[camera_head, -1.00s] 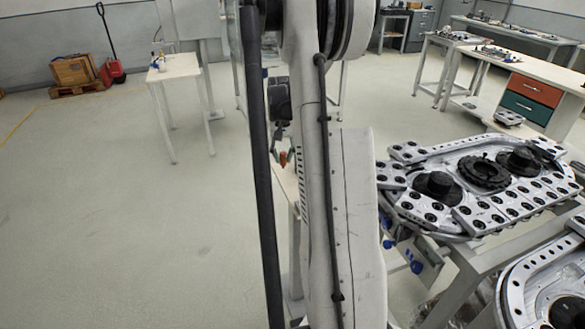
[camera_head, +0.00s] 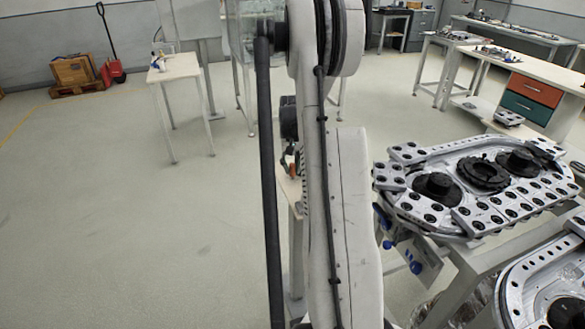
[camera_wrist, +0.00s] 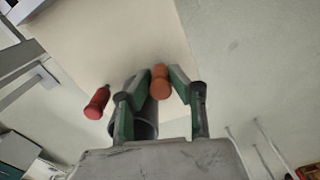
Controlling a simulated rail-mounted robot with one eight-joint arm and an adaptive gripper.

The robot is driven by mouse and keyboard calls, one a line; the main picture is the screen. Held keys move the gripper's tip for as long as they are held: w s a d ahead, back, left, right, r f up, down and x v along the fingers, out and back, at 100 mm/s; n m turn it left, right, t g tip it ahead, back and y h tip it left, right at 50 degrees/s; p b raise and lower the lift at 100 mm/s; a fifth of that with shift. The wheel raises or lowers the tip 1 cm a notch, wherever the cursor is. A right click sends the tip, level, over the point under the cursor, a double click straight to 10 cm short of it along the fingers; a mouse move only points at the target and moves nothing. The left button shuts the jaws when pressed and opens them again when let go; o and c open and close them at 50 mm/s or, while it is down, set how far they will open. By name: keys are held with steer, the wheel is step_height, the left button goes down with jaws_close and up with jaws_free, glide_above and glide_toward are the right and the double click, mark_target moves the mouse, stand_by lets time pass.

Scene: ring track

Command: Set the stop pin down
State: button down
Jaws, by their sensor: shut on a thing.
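The stop pin (camera_wrist: 160,80) looks orange, and it sits between the green-padded fingers of my gripper (camera_wrist: 157,88) in the wrist view. My gripper is shut on it, over a pale table top (camera_wrist: 105,35). I cannot tell whether the pin touches the table. In the head view my gripper (camera_head: 289,160) is mostly hidden behind my arm, and only a bit of orange shows there.
A red handled piece (camera_wrist: 97,102) lies on the pale table, left of my gripper. A dark cylinder (camera_wrist: 147,118) shows between the fingers. In the head view a workbench with a metal fixture (camera_head: 410,205) stands right of my arm. Open floor lies left.

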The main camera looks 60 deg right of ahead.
mark_target(292, 165)
steer(key=shift+f, duration=0.15)
steer(key=c, duration=1.6)
jaws_free()
steer(key=shift+o, duration=0.2)
step_height(292, 165, up, 12)
steer(key=w+a+r+n+t+h, duration=0.15)
steer(key=a+r, duration=0.25)
steer(key=a, duration=0.6)
steer(key=w+a+r+n, duration=0.15)
steer(key=a+r, duration=0.25)
steer(key=a, duration=0.5)
steer(key=w+a+r+n+t, duration=0.15)
steer(key=a+r, duration=0.25)
steer(key=a, duration=0.6)
steer(key=s+a+n+t, duration=0.1)
steer(key=s+a, duration=0.3)
steer(key=a, duration=0.4)
steer(key=s+a+f+n+t+y, duration=0.1)
steer(key=s+a+n, duration=0.2)
steer(key=s+a, duration=0.2)
steer(key=s+a+n+t, duration=0.2)
steer(key=s+a, duration=0.3)
steer(key=a, duration=0.7)
steer(key=shift+f, duration=0.3)
